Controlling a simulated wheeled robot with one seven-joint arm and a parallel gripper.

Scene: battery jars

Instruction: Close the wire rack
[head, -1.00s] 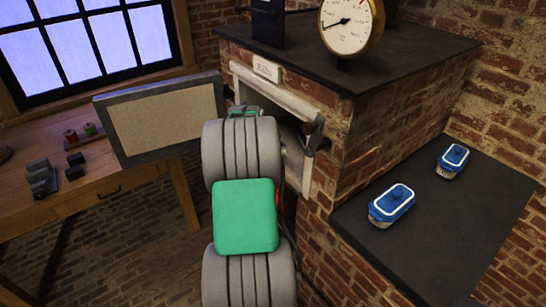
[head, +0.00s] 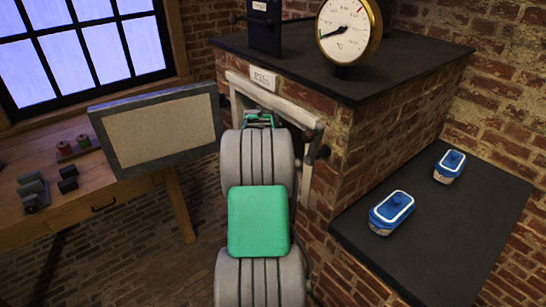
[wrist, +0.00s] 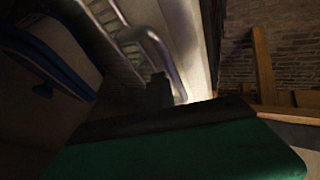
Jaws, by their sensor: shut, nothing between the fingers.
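The wire rack (wrist: 108,20) shows in the wrist view as thin metal bars with a thicker curved front bar (wrist: 155,45), inside the brick oven. In the head view my arm hides the rack. My gripper (wrist: 158,92) is shut and empty, with its dark fingertips close below the curved bar. I cannot tell whether they touch it. In the head view the back of my gripper (head: 259,119) is at the oven mouth and its fingertips are hidden. A jar with a blue rim (wrist: 45,50) is at the left of the wrist view.
The oven door (head: 155,125) stands open to the left, near a wooden table (head: 105,202) with small blocks. Two blue-lidded jars (head: 392,212) (head: 449,166) stand on the dark ledge (head: 440,240) at right. A gauge (head: 343,32) is on top of the oven.

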